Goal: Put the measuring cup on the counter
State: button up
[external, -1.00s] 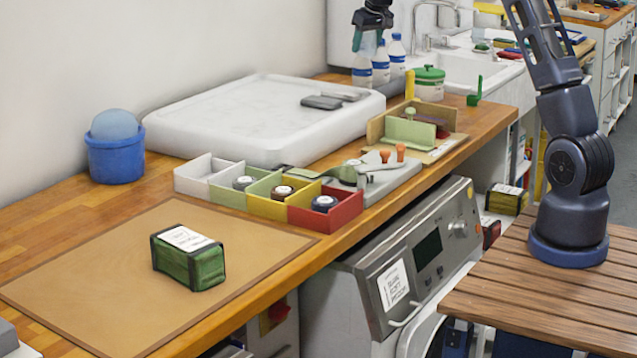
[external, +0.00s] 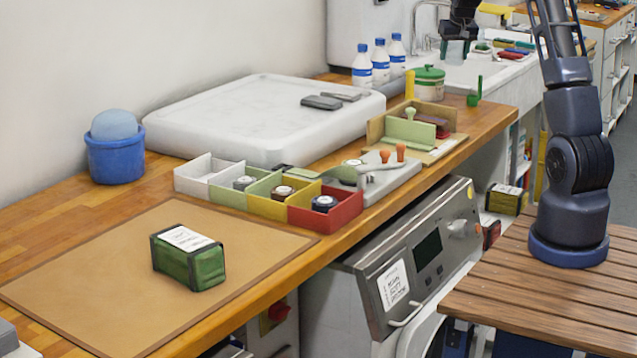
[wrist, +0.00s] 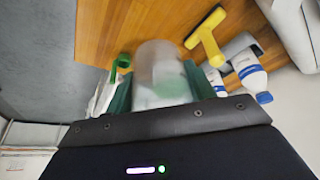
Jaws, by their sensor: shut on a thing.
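My gripper (external: 456,50) is at the top of the external view, in front of the sink and right of the bottles. In the wrist view its green fingers (wrist: 160,92) are shut on a translucent, cloudy measuring cup (wrist: 158,60). The cup is hard to make out in the external view. The wooden counter (external: 490,112) runs along the wall; in the wrist view its surface (wrist: 110,28) lies beyond the cup. The cup looks held above it, apart from it, though the exact height is unclear.
Several white bottles with blue caps (external: 380,62), a green-lidded jar (external: 429,82), a yellow tool (external: 409,85) and a small green object (external: 473,99) stand near the sink (external: 475,68). A stamp rack (external: 415,130) stands closer. A strip of counter is bare along the front edge.

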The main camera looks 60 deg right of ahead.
notch_tip(320, 180, down, 17)
jog(key=shift+f, duration=0.1)
dwell(0.5)
jog(key=shift+f, duration=0.1)
jog(key=o, duration=1)
